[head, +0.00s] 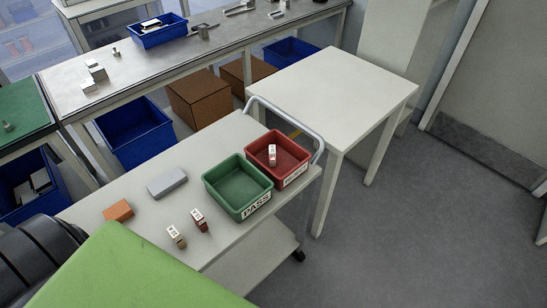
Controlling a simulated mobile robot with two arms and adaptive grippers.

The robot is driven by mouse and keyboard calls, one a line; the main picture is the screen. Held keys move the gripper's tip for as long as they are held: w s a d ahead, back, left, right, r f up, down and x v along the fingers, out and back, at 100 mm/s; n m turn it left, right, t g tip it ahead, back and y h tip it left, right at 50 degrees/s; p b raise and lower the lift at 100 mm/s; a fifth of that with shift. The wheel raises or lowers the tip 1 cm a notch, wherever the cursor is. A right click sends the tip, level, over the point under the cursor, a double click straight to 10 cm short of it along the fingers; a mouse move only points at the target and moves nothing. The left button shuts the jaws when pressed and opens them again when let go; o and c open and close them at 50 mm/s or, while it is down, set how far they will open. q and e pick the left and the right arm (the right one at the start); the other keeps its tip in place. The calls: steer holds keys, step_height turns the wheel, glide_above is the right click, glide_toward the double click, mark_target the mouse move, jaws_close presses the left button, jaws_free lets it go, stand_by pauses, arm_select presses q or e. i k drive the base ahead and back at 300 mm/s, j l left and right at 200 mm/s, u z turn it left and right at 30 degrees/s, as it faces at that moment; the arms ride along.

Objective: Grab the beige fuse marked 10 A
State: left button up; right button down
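Two small fuse-like parts with white labelled tops stand on the grey cart top (225,148). The nearer one, a beige-brown fuse (177,237), is left of a dark red one (200,220). Their markings are too small to read surely, so I cannot confirm 10 A. A third labelled part (272,155), reddish, is inside the red bin (293,181). Neither of my grippers shows in the head view.
A green bin (222,193) marked PASS stands beside the red bin. A grey box (167,183) and an orange-brown block (118,210) lie left on the cart. A handle rail (300,122) edges its far right. A white table (335,85) stands beyond.

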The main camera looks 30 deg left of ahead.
mark_target(172, 231)
steer(key=u, duration=1.85)
